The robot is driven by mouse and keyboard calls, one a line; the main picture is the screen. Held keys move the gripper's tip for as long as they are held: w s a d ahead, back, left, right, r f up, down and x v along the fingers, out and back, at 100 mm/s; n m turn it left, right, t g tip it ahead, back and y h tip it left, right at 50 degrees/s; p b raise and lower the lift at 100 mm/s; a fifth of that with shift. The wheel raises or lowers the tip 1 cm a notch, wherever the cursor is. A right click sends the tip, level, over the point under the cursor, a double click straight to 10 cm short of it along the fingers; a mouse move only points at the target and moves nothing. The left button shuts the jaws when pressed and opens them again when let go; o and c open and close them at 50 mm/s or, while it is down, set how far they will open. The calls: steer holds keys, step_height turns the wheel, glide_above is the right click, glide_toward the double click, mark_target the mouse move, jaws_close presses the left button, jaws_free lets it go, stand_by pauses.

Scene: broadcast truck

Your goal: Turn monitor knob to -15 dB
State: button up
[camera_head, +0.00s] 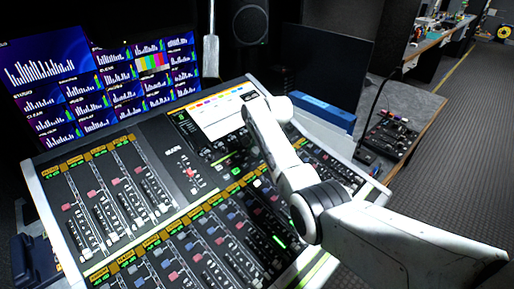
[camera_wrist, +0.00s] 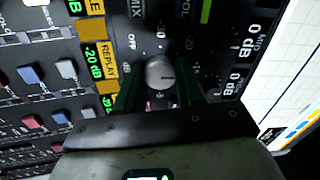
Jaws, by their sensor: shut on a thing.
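The monitor knob (camera_wrist: 159,73) is a round silver knob on the dark mixer panel in the wrist view. My gripper (camera_wrist: 160,82) has its dark fingers shut on the knob's left and right sides. A short dark pointer line on the knob's face points roughly right, near the mark that seems to read -15. OFF, -30 and -20 are printed around the upper side of the dial; lower marks are partly hidden by my gripper. In the head view my arm reaches over the mixing console (camera_head: 40,200), and the knob and fingertips cannot be made out.
Coloured fader caps and yellow channel labels (camera_wrist: 107,60) lie left of the knob. A bright screen (camera_head: 222,113) sits at the console's top. Monitors (camera_head: 45,70) stand behind at left, a dark display (camera_head: 325,65) behind at right. A small control box (camera_head: 390,135) is on the side desk.

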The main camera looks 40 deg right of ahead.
stand_by(0.4)
steer(key=shift+d, duration=0.1)
steer(key=o, duration=1)
steer(key=shift+o, duration=0.2)
steer(key=shift+r, duration=0.1)
steer(key=v, duration=1)
steer(key=shift+r, duration=0.25)
steer(key=shift+s+f, duration=0.1)
steer(key=shift+s, duration=0.1)
